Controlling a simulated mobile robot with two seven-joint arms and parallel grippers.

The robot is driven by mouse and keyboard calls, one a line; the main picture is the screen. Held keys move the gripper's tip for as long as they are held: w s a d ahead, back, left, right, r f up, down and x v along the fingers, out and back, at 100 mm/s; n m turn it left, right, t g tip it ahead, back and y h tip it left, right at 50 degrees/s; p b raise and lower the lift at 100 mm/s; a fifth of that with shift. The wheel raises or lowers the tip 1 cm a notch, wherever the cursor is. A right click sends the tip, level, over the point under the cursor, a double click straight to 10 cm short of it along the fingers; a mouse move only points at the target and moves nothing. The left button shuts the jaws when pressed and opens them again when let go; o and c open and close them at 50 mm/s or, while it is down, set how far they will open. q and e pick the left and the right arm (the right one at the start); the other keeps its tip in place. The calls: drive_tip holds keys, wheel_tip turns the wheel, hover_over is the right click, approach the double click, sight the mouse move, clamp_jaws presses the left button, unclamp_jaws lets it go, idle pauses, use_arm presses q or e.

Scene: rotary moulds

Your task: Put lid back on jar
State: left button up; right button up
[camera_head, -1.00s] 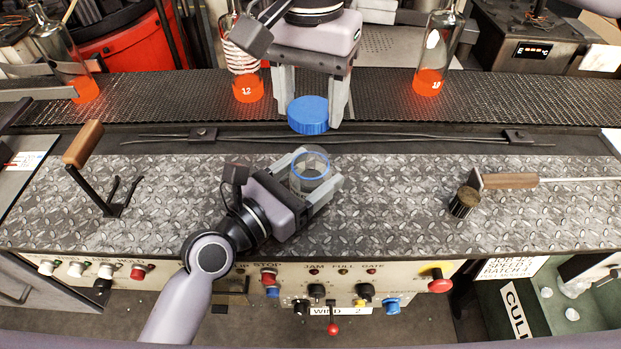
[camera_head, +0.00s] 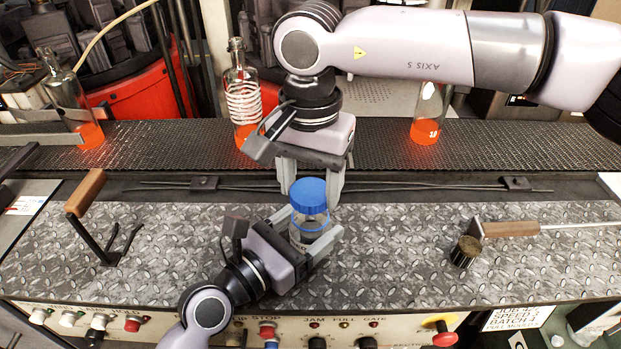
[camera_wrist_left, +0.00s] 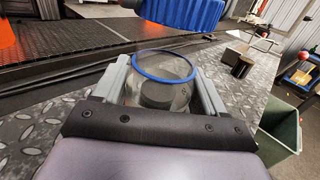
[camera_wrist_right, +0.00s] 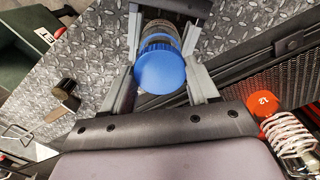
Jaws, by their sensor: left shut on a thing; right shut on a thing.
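The clear glass jar (camera_head: 308,241) with a blue ring at its open mouth stands upright on the tread-plate bench. My left gripper (camera_head: 312,226) is shut around it; the jar also shows in the left wrist view (camera_wrist_left: 150,92). The blue ribbed lid (camera_head: 309,194) is held level by my right gripper (camera_head: 309,198), whose fingers point down. In the left wrist view the lid (camera_wrist_left: 185,12) is above the rim with a visible gap. In the right wrist view the lid (camera_wrist_right: 160,70) covers part of the jar (camera_wrist_right: 160,30).
A wooden-handled bracket (camera_head: 90,200) stands at the left. Behind, a conveyor (camera_head: 370,155) carries glowing bottles (camera_head: 243,100). A control panel runs along the front edge.

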drive_tip(key=shift+f, duration=0.85)
drive_tip(key=shift+f, duration=0.6)
